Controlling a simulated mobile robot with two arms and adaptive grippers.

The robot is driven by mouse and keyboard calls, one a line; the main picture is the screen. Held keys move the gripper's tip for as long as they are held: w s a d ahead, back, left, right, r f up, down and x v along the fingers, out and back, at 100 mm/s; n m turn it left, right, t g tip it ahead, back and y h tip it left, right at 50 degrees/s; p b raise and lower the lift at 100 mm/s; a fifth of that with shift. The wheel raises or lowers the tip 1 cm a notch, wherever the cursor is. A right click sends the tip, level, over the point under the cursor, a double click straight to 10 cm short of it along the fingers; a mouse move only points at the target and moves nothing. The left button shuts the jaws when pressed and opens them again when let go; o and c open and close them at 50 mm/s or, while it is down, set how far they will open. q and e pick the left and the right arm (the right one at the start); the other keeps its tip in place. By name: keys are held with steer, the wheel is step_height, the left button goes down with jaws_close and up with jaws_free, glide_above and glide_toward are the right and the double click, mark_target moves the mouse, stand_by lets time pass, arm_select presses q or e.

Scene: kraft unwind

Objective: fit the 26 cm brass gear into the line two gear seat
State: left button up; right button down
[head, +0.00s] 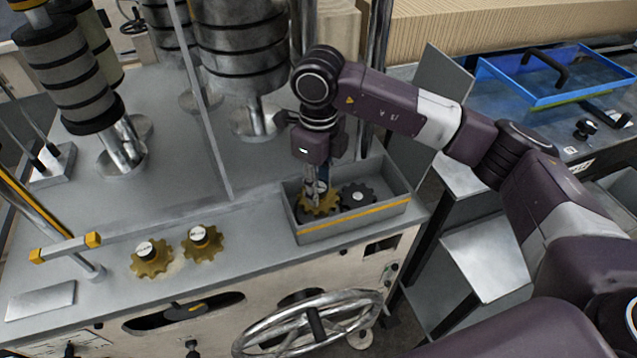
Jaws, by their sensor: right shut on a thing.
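My right gripper (314,190) reaches down into a grey tray (352,226) on the machine top and is shut on a brass gear (322,207). The gear is still inside the tray, partly hidden by the fingers. Its size mark cannot be read. A dark gear (358,196) lies beside it on the right in the tray. My left gripper is out of view.
A chrome handwheel (312,325) is on the machine's front below the tray. Dark banded rollers (243,45) stand behind, with a thin upright panel edge between them and the tray. A blue tray (555,78) lies on the right bench.

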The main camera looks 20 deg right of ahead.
steer(key=shift+f, duration=0.55)
steer(key=shift+f+b, duration=1.15)
steer(key=shift+b, duration=0.15)
steer(key=c, duration=1.5)
jaws_free()
steer(key=shift+c, duration=0.2)
step_height(320, 180, up, 12)
